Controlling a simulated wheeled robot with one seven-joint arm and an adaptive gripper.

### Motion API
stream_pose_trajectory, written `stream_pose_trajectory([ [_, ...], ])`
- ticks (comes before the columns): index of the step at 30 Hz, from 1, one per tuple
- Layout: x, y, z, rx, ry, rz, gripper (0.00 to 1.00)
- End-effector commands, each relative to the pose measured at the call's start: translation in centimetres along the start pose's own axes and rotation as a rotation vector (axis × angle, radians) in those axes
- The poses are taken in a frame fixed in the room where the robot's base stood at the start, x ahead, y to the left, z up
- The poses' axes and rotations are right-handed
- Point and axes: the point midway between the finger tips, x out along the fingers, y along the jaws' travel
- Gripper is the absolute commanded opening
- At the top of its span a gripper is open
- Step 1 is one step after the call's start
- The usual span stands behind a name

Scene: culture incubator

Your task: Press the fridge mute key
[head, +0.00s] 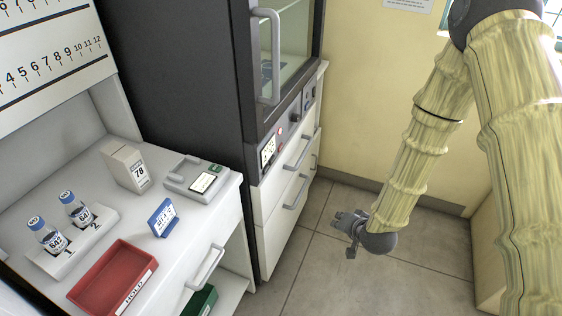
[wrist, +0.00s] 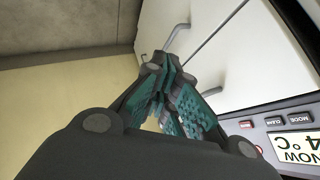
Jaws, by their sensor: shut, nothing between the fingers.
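The dark fridge (head: 190,60) with a glass door stands at centre left in the head view. Its grey control panel, with a lit display (head: 268,151) and small buttons, is below the door. I cannot tell which is the mute key. My gripper (head: 345,222) is shut and empty, right of the panel and apart from it; its fingers (wrist: 163,72) also show in the wrist view.
White drawers with handles (head: 295,192) are under the panel. The fridge door handle (head: 269,55) sticks out above it. A white bench on the left holds a red tray (head: 100,278), vials, a box and a small device. The floor (head: 325,270) around my gripper is clear.

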Motion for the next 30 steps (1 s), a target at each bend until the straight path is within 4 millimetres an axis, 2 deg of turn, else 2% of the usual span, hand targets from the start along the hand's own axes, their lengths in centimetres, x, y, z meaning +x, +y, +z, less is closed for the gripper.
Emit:
stream_pose_trajectory([
  [1,1.9,-1.2,-1.4,0.019,0.045,-0.051,0.00],
  [4,3.4,-4.6,-5.1,0.069,0.120,-0.153,0.00],
  [9,4.2,-10.0,-10.4,0.137,0.214,-0.318,0.00],
  [13,3.9,-13.0,-13.1,0.170,0.253,-0.408,0.00],
  [19,3.4,-15.1,-14.8,0.192,0.273,-0.467,0.00],
  [30,3.3,-15.2,-14.9,0.194,0.274,-0.469,0.00],
])
